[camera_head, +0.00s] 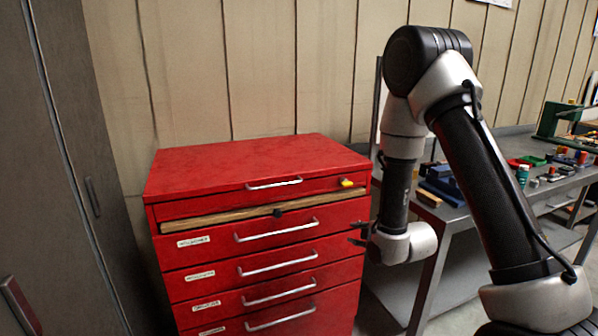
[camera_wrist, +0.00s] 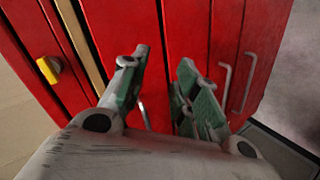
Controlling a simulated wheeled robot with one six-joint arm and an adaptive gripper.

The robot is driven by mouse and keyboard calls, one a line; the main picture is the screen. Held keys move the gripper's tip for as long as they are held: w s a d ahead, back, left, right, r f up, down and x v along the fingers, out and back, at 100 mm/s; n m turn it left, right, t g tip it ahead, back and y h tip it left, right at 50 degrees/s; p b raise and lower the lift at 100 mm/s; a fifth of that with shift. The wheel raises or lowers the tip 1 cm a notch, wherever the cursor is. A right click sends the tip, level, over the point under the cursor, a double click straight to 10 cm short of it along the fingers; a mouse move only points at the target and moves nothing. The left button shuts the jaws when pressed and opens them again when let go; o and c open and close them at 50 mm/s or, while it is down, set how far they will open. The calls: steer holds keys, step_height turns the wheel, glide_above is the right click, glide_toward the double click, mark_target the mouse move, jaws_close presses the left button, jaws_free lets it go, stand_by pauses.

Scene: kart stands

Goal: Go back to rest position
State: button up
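My gripper (camera_head: 357,233) is at the right front edge of the red drawer cabinet (camera_head: 255,165) in the head view, beside the second drawer's handle (camera_head: 277,230). In the wrist view my gripper's two green-padded fingers (camera_wrist: 163,65) stand apart with a gap between them. Red drawer fronts fill the space beyond the fingertips, and a handle (camera_wrist: 145,115) partly shows between the fingers. I see nothing clamped between them. Whether a fingertip touches the cabinet I cannot tell.
A yellow knob (camera_head: 347,183) sticks out from the top drawer, above a wooden strip (camera_head: 235,217). A grey workbench (camera_head: 460,215) with several small objects stands to the right. A dark grey locker (camera_head: 60,170) stands at the left.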

steer(key=s+d+f+m+g+h, duration=0.2)
steer(key=s+d+f+m+g, duration=0.15)
steer(key=s+m+g, duration=0.4)
steer(key=s+d+r+m, duration=0.3)
steer(key=s+r, duration=0.5)
steer(key=r, duration=0.1)
steer(key=s+d+r+m+h, duration=0.1)
steer(key=s+d+r+m, duration=0.2)
steer(key=s+r, duration=0.6)
steer(key=s+d+r+m, duration=0.3)
steer(key=s+r, duration=0.6)
steer(key=r, duration=0.2)
steer(key=shift+d+r+h, duration=0.15)
steer(key=shift+d+h, duration=0.15)
